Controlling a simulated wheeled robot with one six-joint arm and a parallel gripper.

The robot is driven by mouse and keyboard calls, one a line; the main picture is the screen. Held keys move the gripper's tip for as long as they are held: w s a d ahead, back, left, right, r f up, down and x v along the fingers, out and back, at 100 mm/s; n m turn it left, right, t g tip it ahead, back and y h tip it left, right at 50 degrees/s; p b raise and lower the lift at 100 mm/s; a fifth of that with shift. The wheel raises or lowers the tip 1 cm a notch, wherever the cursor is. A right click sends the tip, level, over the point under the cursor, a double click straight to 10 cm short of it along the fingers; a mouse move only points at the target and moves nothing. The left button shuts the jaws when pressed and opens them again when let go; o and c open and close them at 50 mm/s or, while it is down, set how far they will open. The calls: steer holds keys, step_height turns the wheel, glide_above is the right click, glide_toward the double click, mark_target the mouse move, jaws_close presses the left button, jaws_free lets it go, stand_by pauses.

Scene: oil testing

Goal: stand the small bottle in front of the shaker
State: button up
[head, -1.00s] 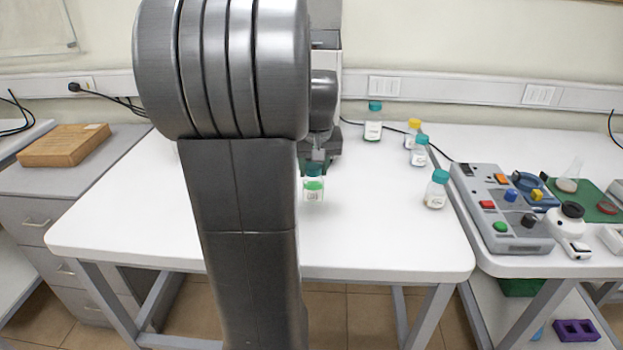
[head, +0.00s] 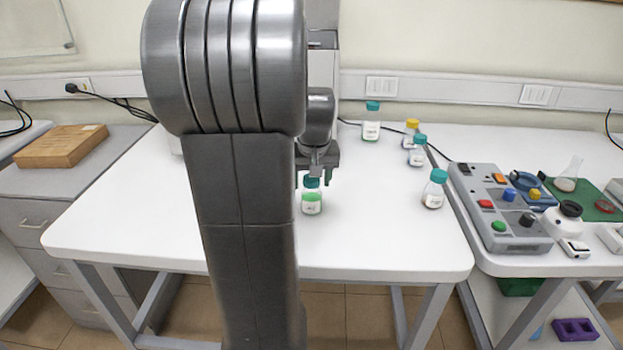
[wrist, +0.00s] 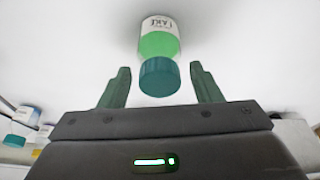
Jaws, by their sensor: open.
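A small bottle (head: 312,204) with a teal cap and green contents stands upright on the white table, just right of my arm in the head view. It also shows in the wrist view (wrist: 159,42), its cap towards me. My gripper (head: 318,178) is open at the cap. In the wrist view my gripper's fingers (wrist: 160,78) are either side of the cap, with a gap on both sides. A tall pale device (head: 323,68) stands behind the bottle, mostly hidden by my arm; I cannot tell for sure that it is the shaker.
Several other capped bottles stand to the right: one at the back (head: 371,122), a yellow-capped one (head: 410,134), a teal-capped one (head: 417,153) and a nearer one (head: 434,190). A grey button panel (head: 497,208) is on the right-hand table. The white table's front (head: 390,245) is clear.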

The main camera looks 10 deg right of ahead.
steer(key=v, duration=1.2)
steer(key=shift+p, duration=0.4)
steer(key=shift+o, duration=0.2)
steer(key=shift+r, duration=0.15)
